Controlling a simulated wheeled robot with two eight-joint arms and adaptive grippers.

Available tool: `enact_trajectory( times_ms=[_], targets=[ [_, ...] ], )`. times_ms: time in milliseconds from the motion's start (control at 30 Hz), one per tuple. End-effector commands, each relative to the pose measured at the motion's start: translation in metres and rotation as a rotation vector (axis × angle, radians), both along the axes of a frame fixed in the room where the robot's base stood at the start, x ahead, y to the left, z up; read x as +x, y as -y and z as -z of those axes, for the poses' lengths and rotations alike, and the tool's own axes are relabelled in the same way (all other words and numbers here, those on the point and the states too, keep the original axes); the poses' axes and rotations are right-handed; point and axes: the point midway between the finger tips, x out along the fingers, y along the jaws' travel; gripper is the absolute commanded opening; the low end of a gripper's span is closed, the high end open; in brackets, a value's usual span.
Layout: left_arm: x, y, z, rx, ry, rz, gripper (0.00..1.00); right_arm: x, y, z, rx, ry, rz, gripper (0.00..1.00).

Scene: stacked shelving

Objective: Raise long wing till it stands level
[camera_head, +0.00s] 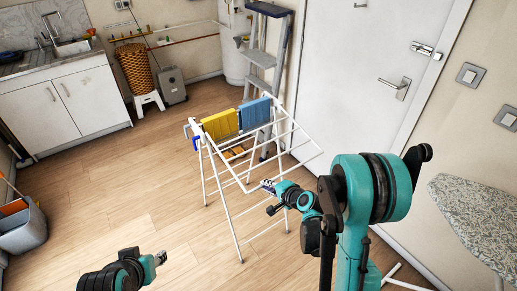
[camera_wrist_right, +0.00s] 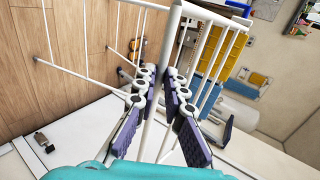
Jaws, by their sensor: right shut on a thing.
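A white drying rack (camera_head: 222,185) stands on the floor in the middle of the head view. Its barred wing (camera_head: 303,160) reaches out toward me; I cannot tell exactly how level it is. My right gripper (camera_head: 267,186) is at the wing's near edge. In the right wrist view, my right gripper (camera_wrist_right: 158,74) is shut on a white bar of the wing (camera_wrist_right: 171,45), which runs between the fingers. My left gripper (camera_head: 160,258) is low in the head view, apart from the rack; its opening is too small to judge.
A yellow cloth (camera_head: 220,125) and a blue cloth (camera_head: 254,113) hang on the rack's far part. A step ladder (camera_head: 262,58) and a white door (camera_head: 350,75) stand behind it. An ironing board (camera_head: 475,220) is at the right. Floor left of the rack is clear.

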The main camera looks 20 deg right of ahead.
Motion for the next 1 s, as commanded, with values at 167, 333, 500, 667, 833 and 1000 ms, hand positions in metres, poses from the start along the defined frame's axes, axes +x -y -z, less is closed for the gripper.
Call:
enact_trajectory(
  times_ms=[167,333,500,667,833,1000],
  targets=[
    [0.000,0.000,-0.009,0.000,0.000,0.000,0.40,-0.002,0.001,-0.013,0.001,0.002,0.001,0.00],
    [0.000,0.000,-0.016,0.000,0.000,0.000,0.40,-0.004,0.002,-0.023,0.001,0.001,0.001,0.00],
    [0.000,0.000,-0.020,0.000,0.000,0.000,0.40,-0.006,0.002,-0.029,0.000,0.001,0.000,0.00],
    [0.000,0.000,-0.019,0.000,0.000,0.000,0.40,-0.006,0.002,-0.028,0.000,0.000,0.000,0.00],
    [0.000,0.000,-0.019,0.000,0.000,0.000,0.40,-0.006,0.002,-0.028,0.000,0.000,0.000,0.00],
    [0.000,0.000,-0.024,0.000,0.000,0.000,0.40,-0.006,0.002,-0.035,0.000,0.000,0.000,0.00]
  ],
)
